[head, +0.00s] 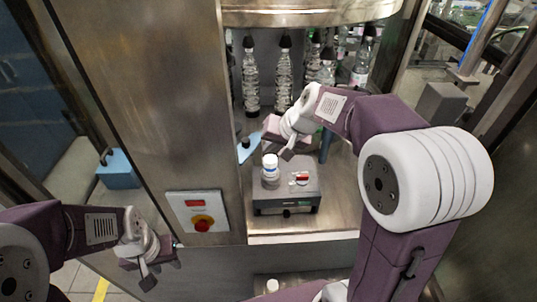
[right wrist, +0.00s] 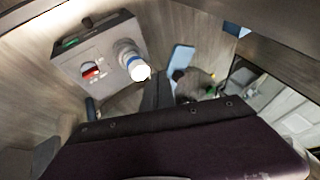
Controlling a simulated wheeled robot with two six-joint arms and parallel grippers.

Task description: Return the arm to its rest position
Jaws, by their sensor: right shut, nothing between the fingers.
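My right arm reaches in from the right in the head view. Its gripper (head: 283,148) is shut and empty, above and behind a grey box (head: 287,199) on the steel shelf. A small white bottle (head: 270,168) with a blue band stands upright on the box. The bottle also shows in the right wrist view (right wrist: 135,66), apart from my dark gripper parts. My left gripper (head: 150,268) hangs at the lower left, away from the machine; its finger gap is not clear.
Several clear bottles (head: 283,78) with black tops hang behind my right gripper. A red switch (head: 299,178) is on the box. A panel with a red button (head: 202,222) is on the steel front. A steel post (head: 400,50) stands behind the right arm. A blue box (head: 118,170) is at left.

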